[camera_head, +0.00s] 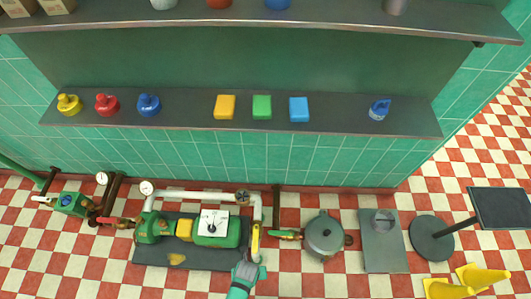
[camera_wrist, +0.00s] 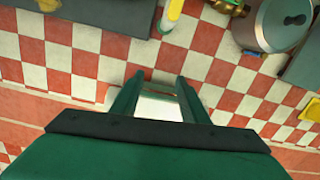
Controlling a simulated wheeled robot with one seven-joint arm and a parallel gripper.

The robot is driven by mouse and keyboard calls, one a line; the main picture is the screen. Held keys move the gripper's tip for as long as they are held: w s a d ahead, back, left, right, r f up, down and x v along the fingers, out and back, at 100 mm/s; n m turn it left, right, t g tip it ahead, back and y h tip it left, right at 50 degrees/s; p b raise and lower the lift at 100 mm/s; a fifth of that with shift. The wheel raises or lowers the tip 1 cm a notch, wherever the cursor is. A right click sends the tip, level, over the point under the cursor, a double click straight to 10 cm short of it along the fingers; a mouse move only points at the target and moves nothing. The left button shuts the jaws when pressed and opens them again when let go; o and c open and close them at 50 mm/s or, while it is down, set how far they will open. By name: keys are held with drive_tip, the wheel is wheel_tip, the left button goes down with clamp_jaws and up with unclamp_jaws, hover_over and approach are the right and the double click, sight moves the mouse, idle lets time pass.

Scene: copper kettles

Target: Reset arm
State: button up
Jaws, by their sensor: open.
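My gripper (camera_head: 249,271) is at the bottom middle of the head view, in front of the green pump machine and above the checkered floor. In the wrist view my gripper (camera_wrist: 160,78) shows two green fingers spread apart, with floor tiles beyond the tips. I see no object held between them. A pale patch lies between the finger bases, and I cannot tell what it is. A yellow upright part (camera_head: 255,243) stands just beyond my gripper; a yellow and white piece (camera_wrist: 171,14) shows at the top of the wrist view.
The green pump (camera_head: 214,228) sits on a dark base at left. A grey lidded pot (camera_head: 325,236) stands right of my gripper, then a grey plate (camera_head: 383,255) and yellow cones (camera_head: 483,276). Some floor is open around the pot.

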drive_tip(key=d+r+n+t, duration=0.2)
drive_tip(key=r+n+t, duration=0.3)
drive_tip(key=r+n, duration=0.6)
drive_tip(key=s+d+r+n+t, duration=0.1)
drive_tip(key=r+n+t, duration=0.3)
drive_tip(key=r+n, duration=0.8)
drive_tip(key=s+d+r+n+t, duration=0.1)
drive_tip(key=d+r+n+t, duration=0.2)
drive_tip(key=r+n, duration=0.9)
wheel_tip(320, 180, up, 9)
drive_tip(key=t, duration=0.2)
drive_tip(key=shift+s+r+t, duration=0.15)
drive_tip(key=shift+s+t, duration=0.05)
drive_tip(key=shift+t, duration=0.1)
drive_tip(key=shift+c, duration=1.2)
drive_tip(key=shift+a, duration=0.15)
